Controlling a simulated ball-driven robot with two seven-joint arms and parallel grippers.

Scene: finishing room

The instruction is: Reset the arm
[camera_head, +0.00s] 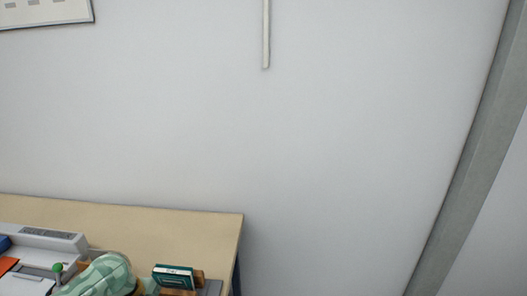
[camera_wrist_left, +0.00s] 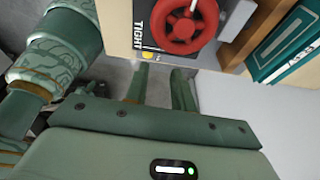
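In the left wrist view my left gripper (camera_wrist_left: 160,72) has its two green fingers apart, with nothing between them. The fingertips point toward the lower edge of a pale panel marked "TIGHT", close to a red handwheel (camera_wrist_left: 184,28). The wheel is beyond the fingertips and not between them; I cannot tell whether the fingers touch the panel. In the head view a green patterned arm part of mine (camera_head: 103,276) shows at the bottom left. Its gripper is hidden there. My right gripper is in neither view.
A wooden-topped bench (camera_head: 190,224) stands at the lower left against a plain wall. On it are a grey machine (camera_head: 40,236), a green-knobbed lever (camera_head: 57,268) and a teal book-like object (camera_head: 172,276), near my arm.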

